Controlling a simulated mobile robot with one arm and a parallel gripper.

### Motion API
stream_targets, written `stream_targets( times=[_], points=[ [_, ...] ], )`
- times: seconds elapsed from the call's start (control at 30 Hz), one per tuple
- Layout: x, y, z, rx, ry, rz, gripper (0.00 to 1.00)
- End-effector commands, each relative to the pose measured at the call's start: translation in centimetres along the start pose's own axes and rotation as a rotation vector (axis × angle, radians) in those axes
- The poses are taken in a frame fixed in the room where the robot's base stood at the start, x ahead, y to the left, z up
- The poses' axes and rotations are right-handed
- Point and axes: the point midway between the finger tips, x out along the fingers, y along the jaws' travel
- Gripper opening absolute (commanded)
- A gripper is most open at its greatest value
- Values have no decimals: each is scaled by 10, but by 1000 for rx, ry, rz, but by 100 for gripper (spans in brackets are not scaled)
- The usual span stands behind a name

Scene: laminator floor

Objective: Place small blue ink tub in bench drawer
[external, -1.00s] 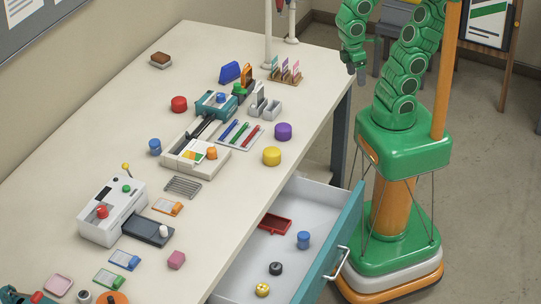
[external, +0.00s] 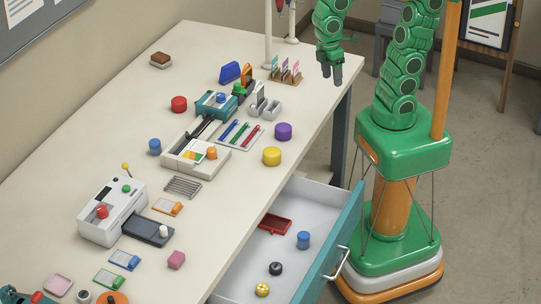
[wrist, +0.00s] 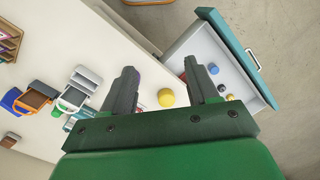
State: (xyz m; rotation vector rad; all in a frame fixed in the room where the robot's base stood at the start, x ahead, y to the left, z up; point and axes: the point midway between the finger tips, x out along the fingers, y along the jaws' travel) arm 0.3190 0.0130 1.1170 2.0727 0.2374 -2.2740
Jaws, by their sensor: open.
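A blue tub (external: 303,240) stands upright in the open bench drawer (external: 327,262); it also shows in the wrist view (wrist: 213,69). Another blue tub (external: 155,147) stands on the bench top, left of the white tray unit. The pictures do not settle which is the small one. My gripper (external: 331,78) is high by the bench's far right edge, fingers pointing down, apart from both tubs. In the wrist view its two fingers (wrist: 160,70) are spread with nothing held between them.
The drawer also holds a red tray (external: 275,224), a black round piece (external: 275,268) and a yellow one (external: 262,289). Yellow (external: 272,156), purple (external: 283,131) and red (external: 179,104) tubs stand on the bench. A card rack (external: 286,72) is near my gripper.

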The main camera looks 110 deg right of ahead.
Motion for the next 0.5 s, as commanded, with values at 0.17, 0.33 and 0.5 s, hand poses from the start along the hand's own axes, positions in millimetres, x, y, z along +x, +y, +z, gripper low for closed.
stream_targets(
  times=[0.17,0.33,0.5],
  points=[
    [-9,2,-49,-66,28,-30,59],
    [-15,6,-93,-124,60,-57,59],
    [-19,11,-138,-177,95,-82,59]
  ],
)
